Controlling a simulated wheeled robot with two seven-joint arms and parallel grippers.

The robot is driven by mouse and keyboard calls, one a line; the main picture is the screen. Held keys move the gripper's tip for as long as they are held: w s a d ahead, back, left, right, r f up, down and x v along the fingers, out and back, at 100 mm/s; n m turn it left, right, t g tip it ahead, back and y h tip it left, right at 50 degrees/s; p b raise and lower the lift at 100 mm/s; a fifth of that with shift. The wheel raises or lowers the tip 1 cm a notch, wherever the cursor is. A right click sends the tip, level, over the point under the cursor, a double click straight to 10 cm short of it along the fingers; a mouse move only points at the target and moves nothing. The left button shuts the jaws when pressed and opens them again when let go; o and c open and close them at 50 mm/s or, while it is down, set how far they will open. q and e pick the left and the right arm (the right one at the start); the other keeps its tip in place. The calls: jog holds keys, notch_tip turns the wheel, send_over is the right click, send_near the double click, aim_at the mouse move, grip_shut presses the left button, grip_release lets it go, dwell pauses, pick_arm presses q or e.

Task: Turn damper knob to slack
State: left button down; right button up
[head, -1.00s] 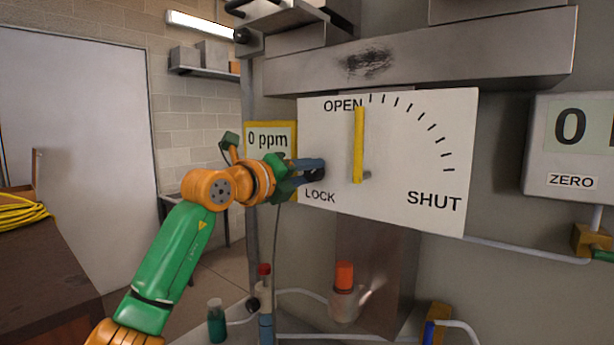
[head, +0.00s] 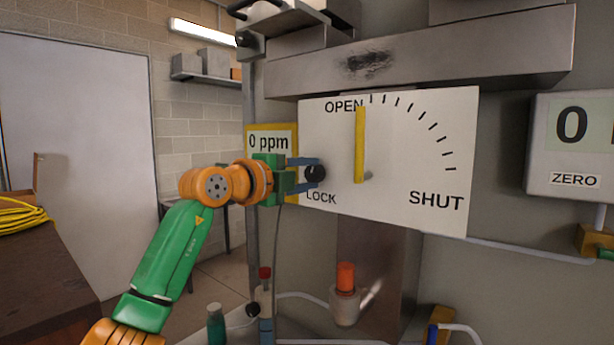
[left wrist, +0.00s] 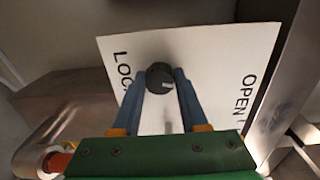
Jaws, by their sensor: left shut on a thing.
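The damper knob (head: 315,174) is a small black round knob above the word LOCK on the white damper plate (head: 410,130). It also shows in the left wrist view (left wrist: 160,76), with a pale mark on its face. My left gripper (head: 312,174) has its blue fingers on either side of the knob and is shut on it. The yellow pointer (head: 359,145) stands upright, its tip by the word OPEN. My right gripper is in neither view.
A yellow-edged 0 ppm meter (head: 270,142) hangs just behind my left wrist. A metal duct (head: 420,62) runs above the plate. An orange-capped fitting (head: 345,290) is below, and a ZERO display box (head: 575,145) is at right.

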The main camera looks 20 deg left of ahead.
aim_at(309, 178)
pick_arm(q)
jog(key=shift+r, duration=0.1)
dwell(0.5)
jog(key=shift+c, duration=2.2)
grip_release()
jog(key=s+b, duration=0.2)
jog(key=s+a+f+b, duration=0.1)
jog(key=shift+a+b, duration=0.1)
jog(key=shift+b, duration=0.25)
jog(key=s, duration=0.1)
jog(key=s+a+b, duration=0.1)
jog(key=s+r, duration=0.1)
jog(key=shift+s+a+r, duration=0.1)
jog(key=shift+s+a, duration=0.05)
jog(key=shift+s, duration=0.1)
